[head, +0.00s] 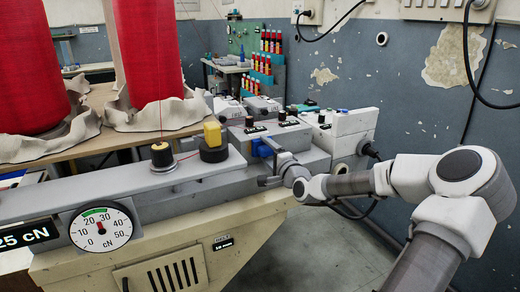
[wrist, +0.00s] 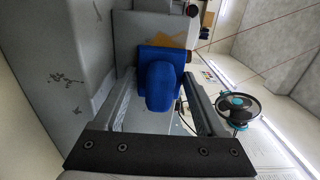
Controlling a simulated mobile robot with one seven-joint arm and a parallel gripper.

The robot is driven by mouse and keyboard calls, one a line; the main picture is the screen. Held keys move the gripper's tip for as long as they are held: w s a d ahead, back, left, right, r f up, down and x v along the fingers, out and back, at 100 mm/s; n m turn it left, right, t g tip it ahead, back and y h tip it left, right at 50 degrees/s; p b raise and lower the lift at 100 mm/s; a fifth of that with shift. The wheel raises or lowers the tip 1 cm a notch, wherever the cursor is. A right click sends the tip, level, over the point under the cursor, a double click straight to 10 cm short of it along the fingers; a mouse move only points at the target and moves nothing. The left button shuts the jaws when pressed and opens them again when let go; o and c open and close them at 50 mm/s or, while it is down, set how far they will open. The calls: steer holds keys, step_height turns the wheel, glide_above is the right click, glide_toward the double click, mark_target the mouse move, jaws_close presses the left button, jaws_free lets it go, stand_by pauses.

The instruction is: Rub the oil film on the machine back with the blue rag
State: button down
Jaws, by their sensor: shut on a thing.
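The blue rag (wrist: 161,84) fills the space between the fingers of my gripper (wrist: 158,92) in the wrist view, and the gripper is shut on it. In the head view, a small part of the blue rag (head: 262,149) shows at my gripper (head: 270,166), against the grey machine (head: 315,158). An amber-orange patch (wrist: 172,28) with a jagged outline lies on the grey surface just beyond the rag in the wrist view. It may be the oil film. I cannot tell whether the rag touches it.
A black knob with a yellow block (head: 212,140) and another black knob (head: 162,156) stand on the machine's rail. Large red thread packages (head: 148,50) stand behind. A round tension dial (head: 101,228) faces front. Open floor (head: 285,255) lies below my arm.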

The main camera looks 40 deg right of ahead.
mark_target(243, 150)
steer(key=shift+s+d+r+p, duration=0.1)
steer(key=shift+s+d+p, duration=0.15)
steer(key=shift+d+p, duration=0.55)
steer(key=shift+s+d+p, duration=0.2)
steer(key=shift+d+p, duration=0.05)
steer(key=shift+d, duration=0.95)
steer(key=shift+a, duration=0.1)
steer(key=shift+w+a+p, duration=0.25)
steer(key=shift+a, duration=0.85)
steer(key=shift+w+a+p, duration=0.2)
steer(key=shift+a, duration=0.9)
steer(key=shift+w+a+p, duration=0.25)
steer(key=shift+a, duration=0.85)
steer(key=shift+w+a, duration=0.25)
steer(key=shift+a, duration=0.55)
steer(key=shift+w+a, duration=0.25)
steer(key=shift+a, duration=0.5)
steer(key=shift+p+v, duration=1.15)
steer(key=shift+v, duration=1.8)
